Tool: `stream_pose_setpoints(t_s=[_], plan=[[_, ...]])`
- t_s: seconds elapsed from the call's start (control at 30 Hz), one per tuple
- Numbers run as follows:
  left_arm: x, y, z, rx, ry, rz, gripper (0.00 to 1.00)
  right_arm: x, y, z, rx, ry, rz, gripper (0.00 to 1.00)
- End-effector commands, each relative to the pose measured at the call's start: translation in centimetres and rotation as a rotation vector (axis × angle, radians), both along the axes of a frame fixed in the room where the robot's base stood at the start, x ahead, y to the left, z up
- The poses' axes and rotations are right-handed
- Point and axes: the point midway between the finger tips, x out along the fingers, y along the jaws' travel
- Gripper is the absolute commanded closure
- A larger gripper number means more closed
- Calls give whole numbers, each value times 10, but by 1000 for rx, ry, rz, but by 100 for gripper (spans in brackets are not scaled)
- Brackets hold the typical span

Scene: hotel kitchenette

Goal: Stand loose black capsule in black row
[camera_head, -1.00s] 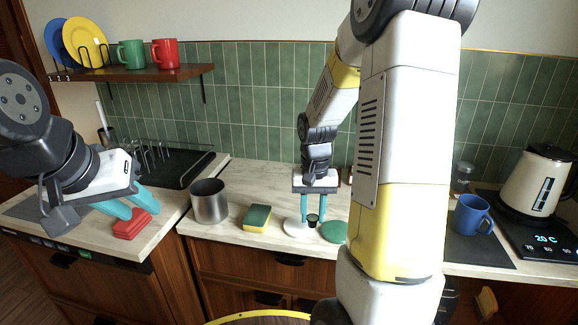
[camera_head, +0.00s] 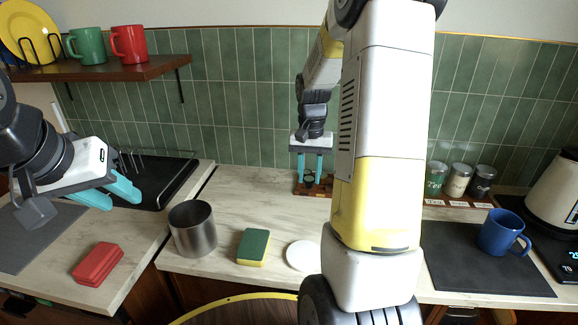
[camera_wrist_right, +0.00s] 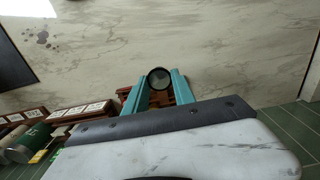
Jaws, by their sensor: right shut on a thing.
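My right gripper (camera_head: 311,176) is shut on a small black capsule (camera_head: 309,182), over a brown wooden rack (camera_head: 326,188) at the back of the counter. In the right wrist view the capsule (camera_wrist_right: 159,78) sits between the teal fingertips, with parts of the reddish-brown rack (camera_wrist_right: 183,92) beneath and beside it. I cannot tell whether the capsule touches the rack. My right arm hides part of the rack. My left gripper (camera_head: 116,197) is open and empty, above the left counter near a red box (camera_head: 98,262).
A steel canister (camera_head: 193,231), a green-and-yellow sponge (camera_head: 254,247) and a white disc (camera_head: 303,255) stand on the counter. Several jars (camera_head: 458,180) stand in a labelled rack at the back right. A blue mug (camera_head: 501,233) is on a dark mat (camera_head: 470,262).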

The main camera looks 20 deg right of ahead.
Motion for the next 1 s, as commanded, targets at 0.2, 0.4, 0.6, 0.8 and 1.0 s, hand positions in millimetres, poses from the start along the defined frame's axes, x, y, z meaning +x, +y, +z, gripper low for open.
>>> stream_pose_setpoints(t_s=[0.2,0.4,0.6,0.8,1.0], plan=[[0,0,0,0,0,0,64,53,-12,-6,0,1,0,100],[0,0,0,0,0,0,64,73,-17,-8,0,1,1,100],[0,0,0,0,0,0,64,73,-17,-25,0,3,1,100],[0,0,0,0,0,0,64,73,-17,-43,0,-1,1,100],[0,0,0,0,0,0,64,73,-17,-43,0,0,1,100]])
